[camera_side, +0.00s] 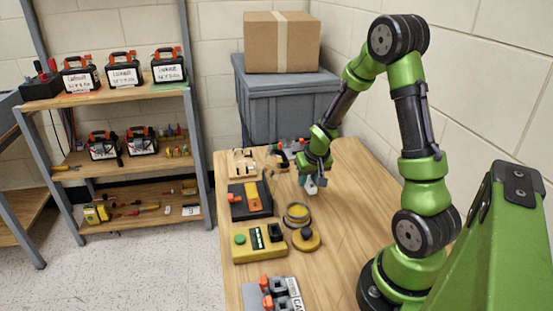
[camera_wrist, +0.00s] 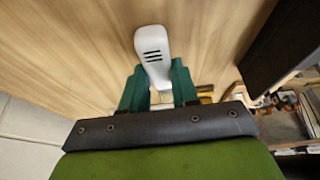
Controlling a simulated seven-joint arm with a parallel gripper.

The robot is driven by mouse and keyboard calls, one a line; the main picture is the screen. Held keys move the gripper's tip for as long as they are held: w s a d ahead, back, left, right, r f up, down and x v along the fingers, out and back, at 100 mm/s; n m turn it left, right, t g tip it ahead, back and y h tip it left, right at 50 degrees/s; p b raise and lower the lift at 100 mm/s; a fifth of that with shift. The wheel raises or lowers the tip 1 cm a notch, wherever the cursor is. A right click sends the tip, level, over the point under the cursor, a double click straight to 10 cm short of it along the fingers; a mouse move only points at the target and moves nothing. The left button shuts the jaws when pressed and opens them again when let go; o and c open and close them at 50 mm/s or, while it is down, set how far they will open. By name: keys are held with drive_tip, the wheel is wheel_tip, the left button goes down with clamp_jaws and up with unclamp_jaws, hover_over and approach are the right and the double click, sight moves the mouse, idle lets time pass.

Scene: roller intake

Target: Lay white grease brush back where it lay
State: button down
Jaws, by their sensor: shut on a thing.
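My gripper (camera_wrist: 160,90) is shut on the white grease brush (camera_wrist: 152,50). In the wrist view the brush's pale body with dark slots sticks out beyond the green fingers, over bare wood. Its other end is hidden between the fingers and behind the dark wrist plate. In the side view my gripper (camera_side: 308,181) is low over the far middle of the wooden table (camera_side: 350,215), with a small white part of the brush showing below it. I cannot tell whether the brush touches the table.
Left of my gripper lie a black tray with an orange-yellow block (camera_side: 252,197) and a pale wooden rack (camera_side: 243,163). The table's right side is clear.

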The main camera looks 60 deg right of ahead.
drive_tip(key=shift+f, duration=0.55)
drive_tip(key=shift+f, duration=0.45)
drive_tip(key=c, duration=0.8)
unclamp_jaws()
drive_tip(key=v, duration=1.6)
drive_tip(key=s+a+r+n+t+y, duration=0.1)
drive_tip(key=a+r, duration=0.2)
drive_tip(key=a, duration=0.4)
drive_tip(key=s+a+r+n+t+y, duration=0.1)
drive_tip(key=s+a+r+y, duration=0.1)
drive_tip(key=a, duration=0.5)
drive_tip(key=s+a+r+n+t+y, duration=0.1)
drive_tip(key=s+a+r+n, duration=0.1)
drive_tip(key=a+r, duration=0.2)
drive_tip(key=shift+a+r+t+y, duration=0.1)
drive_tip(key=shift+a+t+y, duration=0.3)
drive_tip(key=shift+a, duration=1.45)
